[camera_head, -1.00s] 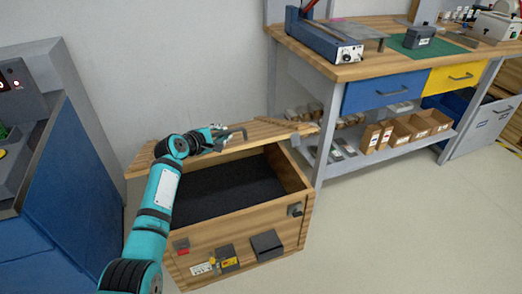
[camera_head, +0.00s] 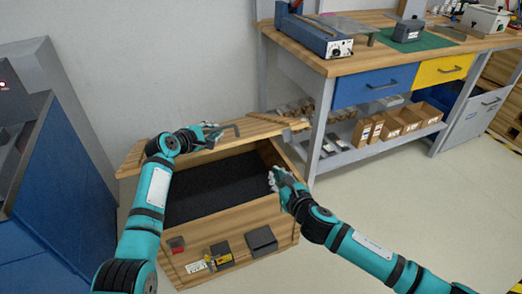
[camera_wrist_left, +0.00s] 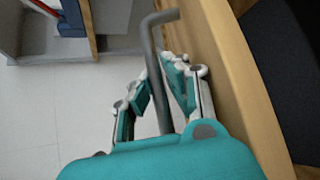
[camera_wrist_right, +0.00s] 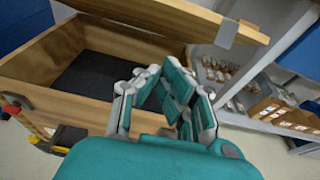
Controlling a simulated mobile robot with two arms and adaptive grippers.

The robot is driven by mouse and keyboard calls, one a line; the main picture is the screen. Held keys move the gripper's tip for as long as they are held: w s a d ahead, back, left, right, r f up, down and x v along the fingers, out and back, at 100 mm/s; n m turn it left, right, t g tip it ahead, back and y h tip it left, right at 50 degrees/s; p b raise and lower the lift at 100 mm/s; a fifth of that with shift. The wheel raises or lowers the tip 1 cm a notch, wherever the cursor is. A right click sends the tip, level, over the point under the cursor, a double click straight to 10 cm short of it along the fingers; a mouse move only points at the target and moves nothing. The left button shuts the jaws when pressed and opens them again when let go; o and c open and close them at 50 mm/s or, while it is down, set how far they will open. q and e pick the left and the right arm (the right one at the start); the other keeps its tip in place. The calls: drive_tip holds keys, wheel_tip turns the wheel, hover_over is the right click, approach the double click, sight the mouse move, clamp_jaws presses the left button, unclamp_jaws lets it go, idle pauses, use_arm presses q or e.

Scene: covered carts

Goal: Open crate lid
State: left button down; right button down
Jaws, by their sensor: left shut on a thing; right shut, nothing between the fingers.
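The wooden crate (camera_head: 212,228) stands on the floor with its lid (camera_head: 262,130) raised and tilted, so the dark interior (camera_head: 205,190) shows. My left gripper (camera_head: 220,133) is at the lid, shut on a grey bent handle bar (camera_wrist_left: 153,60). The bar passes between its fingers in the left wrist view, beside the wooden lid edge. My right gripper (camera_head: 274,178) is shut and empty, over the crate's right side. In the right wrist view the lid (camera_wrist_right: 190,15) hangs above the open crate, with a grey plate on its edge.
A workbench (camera_head: 385,60) with blue and yellow drawers stands close behind the crate at right, with cardboard boxes (camera_head: 400,125) on its lower shelf. A blue cabinet (camera_head: 65,190) is at left. Several small fittings (camera_head: 260,240) are on the crate front. Floor is clear at right.

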use_arm(q)
drive_tip(key=shift+r, duration=0.15)
use_arm(e)
drive_tip(key=w+a+r, duration=0.1)
drive_tip(key=w+a, duration=0.2)
drive_tip(key=w, duration=0.7)
drive_tip(key=shift+w+a, duration=0.25)
drive_tip(key=shift+w, duration=0.05)
